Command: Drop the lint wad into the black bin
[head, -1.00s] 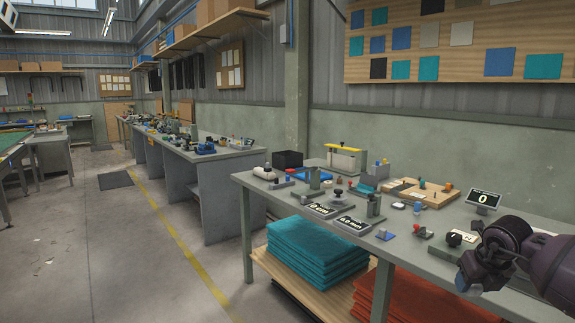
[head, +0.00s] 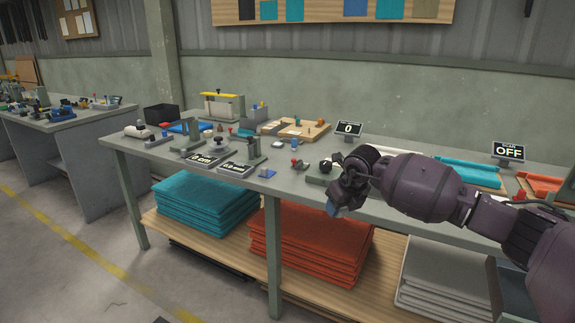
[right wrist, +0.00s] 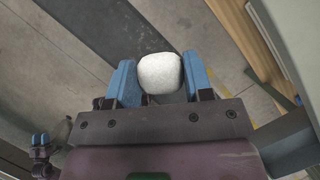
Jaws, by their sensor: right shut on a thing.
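A white, rounded lint wad (right wrist: 160,73) sits between the two blue fingers of my right gripper (right wrist: 158,80) in the right wrist view. The fingers are shut on it. In the head view my right gripper (head: 336,208) hangs at the front edge of the workbench, pointing down, and the wad cannot be made out there. The black bin (head: 161,115) is a small dark open box at the back left of the workbench, well left of and behind the gripper.
The grey workbench (head: 225,182) carries a yellow-topped box (head: 222,105), a wooden board (head: 303,130), label displays and small fixtures between gripper and bin. Teal (head: 205,197) and orange cloth stacks (head: 310,245) lie on the shelf below. Floor at left is clear.

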